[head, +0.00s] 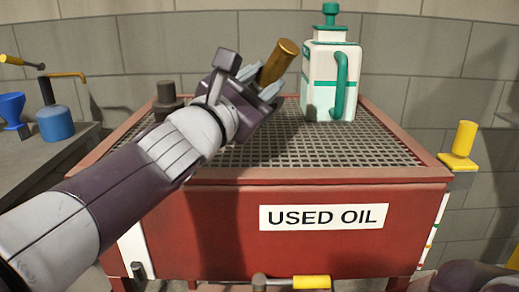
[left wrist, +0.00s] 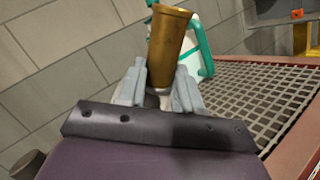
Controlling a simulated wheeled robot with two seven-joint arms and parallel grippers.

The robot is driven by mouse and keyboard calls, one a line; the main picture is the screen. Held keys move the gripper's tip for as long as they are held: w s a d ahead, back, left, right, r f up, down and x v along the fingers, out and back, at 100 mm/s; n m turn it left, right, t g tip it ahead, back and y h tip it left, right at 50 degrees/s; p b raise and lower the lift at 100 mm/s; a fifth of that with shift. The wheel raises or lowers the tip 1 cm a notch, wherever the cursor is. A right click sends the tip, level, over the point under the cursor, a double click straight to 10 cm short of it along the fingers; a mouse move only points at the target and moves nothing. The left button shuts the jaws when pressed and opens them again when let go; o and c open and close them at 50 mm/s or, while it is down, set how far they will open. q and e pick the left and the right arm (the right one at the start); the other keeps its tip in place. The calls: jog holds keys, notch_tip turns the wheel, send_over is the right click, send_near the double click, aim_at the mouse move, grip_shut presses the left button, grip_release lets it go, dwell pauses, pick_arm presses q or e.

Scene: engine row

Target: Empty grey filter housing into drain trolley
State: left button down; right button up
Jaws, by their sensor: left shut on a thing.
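The drain trolley is a red tank (head: 230,230) marked "USED OIL" with a dark grating (head: 330,150) on top. The grating also shows at the right in the left wrist view (left wrist: 262,95). My left gripper (head: 268,90) is above the grating, shut on a brass-coloured tapered cylinder (head: 278,62). In the left wrist view, the cylinder (left wrist: 168,42) stands out between the fingers; its lower end is hidden. In the head view it tilts up to the right. A dark, stepped cylinder (head: 167,98) stands behind my left arm, its base partly hidden; I cannot tell whether it is the grey housing.
A white and green jug (head: 330,80) stands at the back right of the grating, close to the held cylinder. A grey bench (head: 35,160) at left carries a blue can (head: 55,122) and a blue funnel (head: 12,108). A yellow-handled part (head: 464,140) sits beside the trolley's right edge.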

jog(key=shift+f+b, duration=1.1)
jog(key=shift+f, duration=0.1)
jog(key=shift+r, duration=0.1)
dwell(0.6)
